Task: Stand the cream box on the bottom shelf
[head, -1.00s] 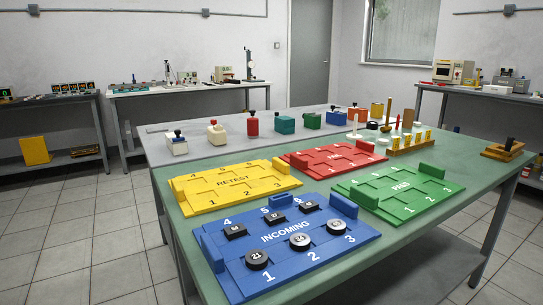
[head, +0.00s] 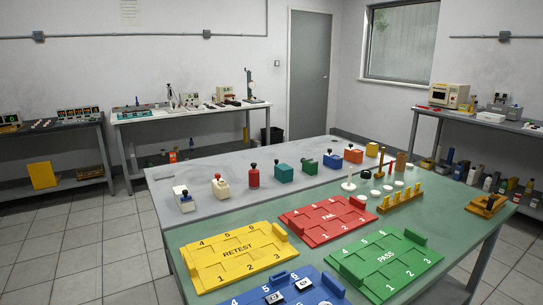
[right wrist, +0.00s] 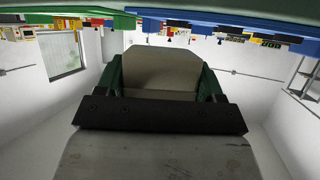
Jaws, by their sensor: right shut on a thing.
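My right gripper (right wrist: 160,84) shows in the right wrist view, its two green fingers on either side of a cream-grey box (right wrist: 160,64). It is shut on the box. The box's far end is clear and its near part is hidden behind a dark bar. The right wrist view looks upside down, with table undersides and trays along its top. Neither gripper shows in the head view. A grey lower shelf (head: 445,291) shows partly under the green table at the bottom right of the head view. Its bare extent is mostly hidden.
The green table (head: 440,262) carries yellow (head: 238,258), red (head: 325,220), green (head: 385,262) and blue (head: 270,294) trays. Several knobbed blocks stand on the grey table (head: 185,160) behind. The left side bench (head: 50,130) has a yellow box (head: 43,175) below. Floor (head: 60,240) at left is clear.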

